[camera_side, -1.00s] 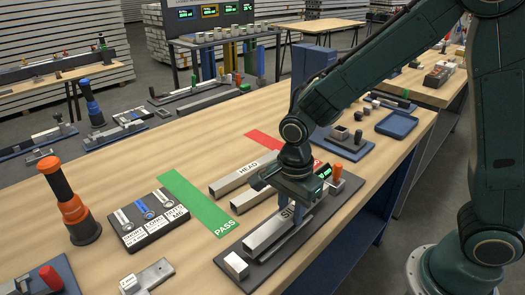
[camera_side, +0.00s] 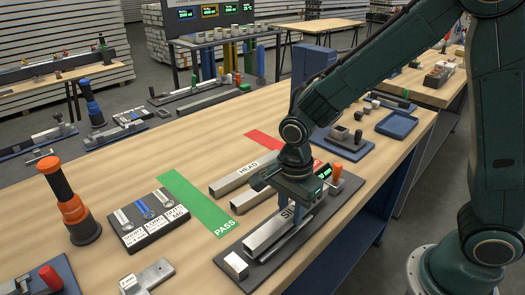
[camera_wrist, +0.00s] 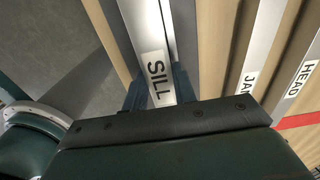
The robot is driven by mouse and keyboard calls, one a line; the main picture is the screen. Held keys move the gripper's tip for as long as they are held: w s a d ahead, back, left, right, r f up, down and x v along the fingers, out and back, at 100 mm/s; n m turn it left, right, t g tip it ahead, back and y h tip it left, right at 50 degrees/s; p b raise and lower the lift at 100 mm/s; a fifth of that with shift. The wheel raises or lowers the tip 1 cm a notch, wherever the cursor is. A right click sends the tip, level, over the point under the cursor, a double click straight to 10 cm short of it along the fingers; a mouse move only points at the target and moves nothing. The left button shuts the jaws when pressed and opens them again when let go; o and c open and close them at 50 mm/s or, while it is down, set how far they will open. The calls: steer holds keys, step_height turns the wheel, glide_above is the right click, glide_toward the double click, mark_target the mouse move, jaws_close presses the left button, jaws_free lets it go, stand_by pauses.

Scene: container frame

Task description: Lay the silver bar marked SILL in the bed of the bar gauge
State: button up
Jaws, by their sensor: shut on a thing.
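The silver bar marked SILL (camera_side: 265,232) is at the bar gauge (camera_side: 230,278), a dark base plate with a white end block and an orange-handled part. My gripper (camera_side: 291,219) points down and is shut on the SILL bar near its labelled part. In the wrist view the SILL bar (camera_wrist: 150,35) runs away between the fingers (camera_wrist: 153,92), its label facing up. The bar lies along the gauge's length, over the bed or in it; I cannot tell whether it touches the bed. The gripper hides its far end.
Two more silver bars, HEAD (camera_side: 236,178) and one partly hidden, labelled JA... (camera_wrist: 260,50), lie left of the gauge. A green PASS strip (camera_side: 198,202) and a red strip (camera_side: 264,140) mark the bench. A black block with several gauges (camera_side: 150,222) stands at left.

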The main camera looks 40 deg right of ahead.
steer(key=shift+f, duration=0.65)
stand_by(0.6)
steer(key=o, duration=1.7)
steer(key=shift+r, duration=0.15)
steer(key=shift+r, duration=3.35)
steer(key=shift+s+d+r+n, duration=0.15)
steer(key=shift+d+r+n, duration=0.15)
steer(key=shift+r, duration=0.15)
steer(key=s+d+r+n+t, duration=0.5)
steer(key=s+d+r+n, duration=0.5)
steer(key=s+n, duration=0.4)
steer(key=r+n, duration=0.1)
steer(key=n, duration=0.2)
steer(key=shift+s+r+t, duration=0.15)
steer(key=shift+r+t, duration=0.05)
steer(key=shift+t, duration=0.1)
